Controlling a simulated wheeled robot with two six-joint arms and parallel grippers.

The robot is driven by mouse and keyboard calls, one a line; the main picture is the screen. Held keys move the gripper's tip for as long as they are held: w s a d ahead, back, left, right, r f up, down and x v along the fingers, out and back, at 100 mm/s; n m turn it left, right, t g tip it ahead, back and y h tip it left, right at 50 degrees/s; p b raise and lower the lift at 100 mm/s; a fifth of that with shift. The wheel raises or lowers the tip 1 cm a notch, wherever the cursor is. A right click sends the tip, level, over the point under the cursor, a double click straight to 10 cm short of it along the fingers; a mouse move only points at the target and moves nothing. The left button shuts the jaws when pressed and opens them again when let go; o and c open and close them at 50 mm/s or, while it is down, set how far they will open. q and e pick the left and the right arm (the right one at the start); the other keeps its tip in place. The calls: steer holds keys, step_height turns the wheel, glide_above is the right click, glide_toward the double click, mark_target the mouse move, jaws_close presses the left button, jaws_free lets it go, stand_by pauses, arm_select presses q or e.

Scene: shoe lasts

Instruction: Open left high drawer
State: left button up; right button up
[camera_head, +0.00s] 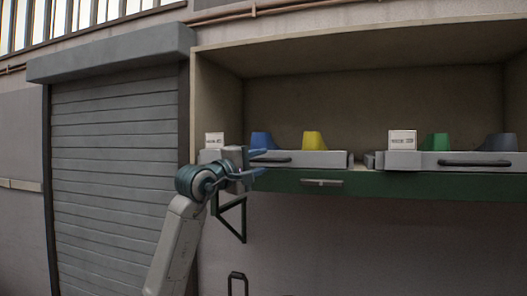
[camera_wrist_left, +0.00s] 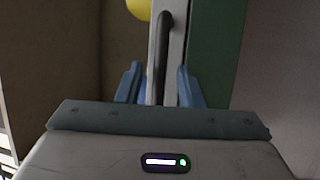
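The left high drawer (camera_head: 320,159) is a light grey front under the shelf opening, with a dark bar handle (camera_head: 272,160). It looks shut or nearly so; I cannot tell exactly. My left gripper (camera_head: 262,161) is at the left end of this handle, its blue fingers apart. In the left wrist view my left gripper (camera_wrist_left: 160,88) is open and empty, and the dark handle (camera_wrist_left: 164,45) runs ahead of the gap between the fingers. I cannot tell whether they touch it. My right gripper is not in view.
A second grey drawer (camera_head: 440,167) with a dark handle is at the right. A green lower drawer band (camera_head: 390,183) with a metal handle (camera_head: 322,183) runs below. A roller shutter (camera_head: 115,170) is at the left.

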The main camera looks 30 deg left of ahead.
arm_select(q)
steer(key=shift+x, duration=0.75)
jaws_close()
